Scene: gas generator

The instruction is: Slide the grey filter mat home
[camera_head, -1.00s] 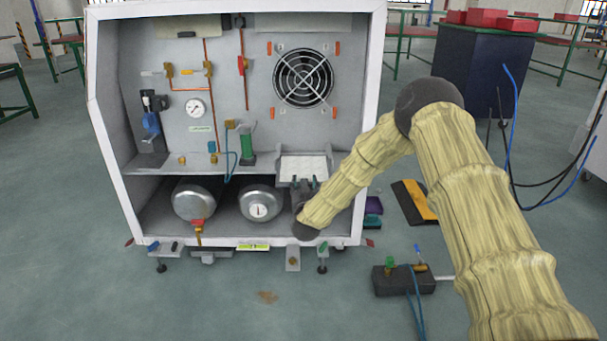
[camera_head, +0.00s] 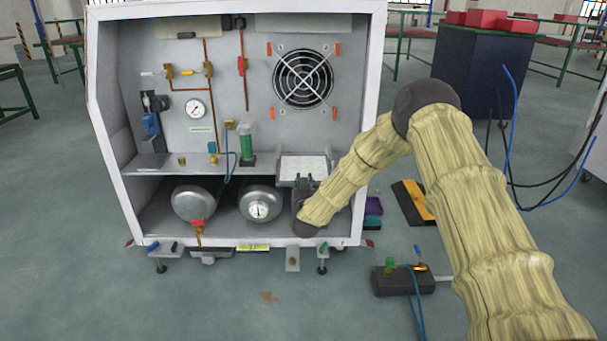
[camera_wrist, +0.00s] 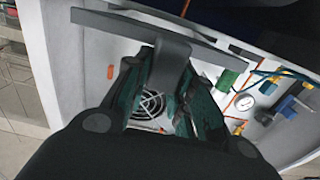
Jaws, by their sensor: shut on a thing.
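The grey filter mat (camera_head: 304,167) has a pale speckled top and a grey edge. In the head view it lies level at the right end of the cabinet's middle shelf, below the round fan. My gripper (camera_head: 305,183) comes up from below at its front edge. In the wrist view the mat's grey front bar (camera_wrist: 125,25) crosses the top, and its grey tab (camera_wrist: 170,65) stands between my fingers (camera_wrist: 165,95). My gripper is shut on this tab. The mat's rear seating cannot be made out.
The white-framed cabinet (camera_head: 377,60) surrounds the mat; its right post stands close to my forearm. A green-bodied fitting (camera_head: 247,143) stands left of the mat. Two metal cylinders (camera_head: 196,202) lie below the shelf. A dark box with fittings (camera_head: 402,280) is on the floor at right.

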